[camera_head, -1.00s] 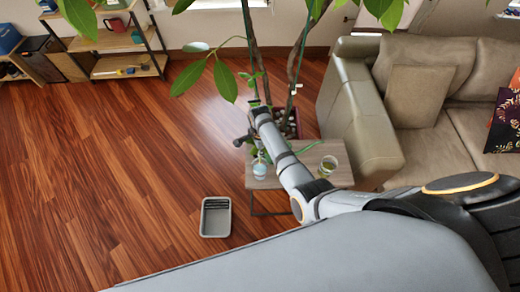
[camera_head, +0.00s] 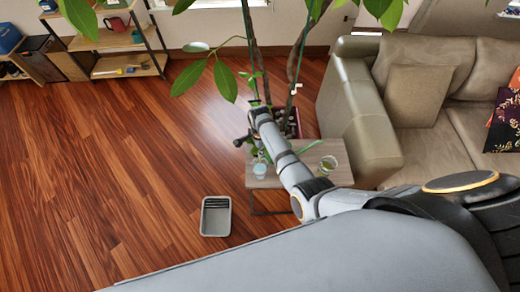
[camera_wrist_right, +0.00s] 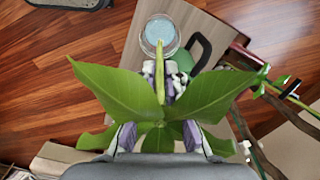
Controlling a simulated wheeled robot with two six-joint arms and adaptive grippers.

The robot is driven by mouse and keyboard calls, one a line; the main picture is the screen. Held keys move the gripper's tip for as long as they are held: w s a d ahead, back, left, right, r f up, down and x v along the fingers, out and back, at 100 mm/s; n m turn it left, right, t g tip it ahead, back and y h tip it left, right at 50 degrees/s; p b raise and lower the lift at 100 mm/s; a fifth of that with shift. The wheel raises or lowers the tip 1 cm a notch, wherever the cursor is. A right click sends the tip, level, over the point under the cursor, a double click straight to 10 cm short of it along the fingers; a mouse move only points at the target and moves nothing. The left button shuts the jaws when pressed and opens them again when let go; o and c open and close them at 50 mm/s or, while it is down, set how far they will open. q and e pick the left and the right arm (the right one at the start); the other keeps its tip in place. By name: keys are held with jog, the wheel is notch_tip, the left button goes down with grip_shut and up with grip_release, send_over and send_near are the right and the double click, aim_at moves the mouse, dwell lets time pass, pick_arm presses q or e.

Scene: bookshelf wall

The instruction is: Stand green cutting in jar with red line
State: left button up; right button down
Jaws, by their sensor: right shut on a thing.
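The green cutting (camera_wrist_right: 110,88), with several broad leaves and a pale stem, is held in my right gripper (camera_wrist_right: 168,82), which is shut on it. Its leaves hide much of the fingers in the right wrist view. The stem points toward a clear jar (camera_wrist_right: 160,32) with pale blue contents, which also shows in the head view (camera_head: 260,170), just below my right gripper (camera_head: 256,138). The stem's lower end looks near the jar's rim; I cannot tell whether it is inside. A second glass jar (camera_head: 328,164) holds yellow-green contents. No red line is readable on either. My left gripper is not in view.
Both jars stand on a small wooden side table (camera_head: 275,182). A potted plant with tall stems (camera_head: 294,60) rises behind it, and a sofa (camera_head: 362,125) stands to the right. A grey tray (camera_head: 216,216) lies on the floor. Open floor is at left.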

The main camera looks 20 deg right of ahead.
aim_at(260, 164)
dwell(0.3)
jog(key=shift+f+b, duration=4.65)
jog(key=shift+f, duration=1.2)
jog(key=c, duration=1)
grip_release()
jog(key=shift+o, duration=0.2)
notch_tip(260, 164, up, 9)
jog(key=p, duration=0.9)
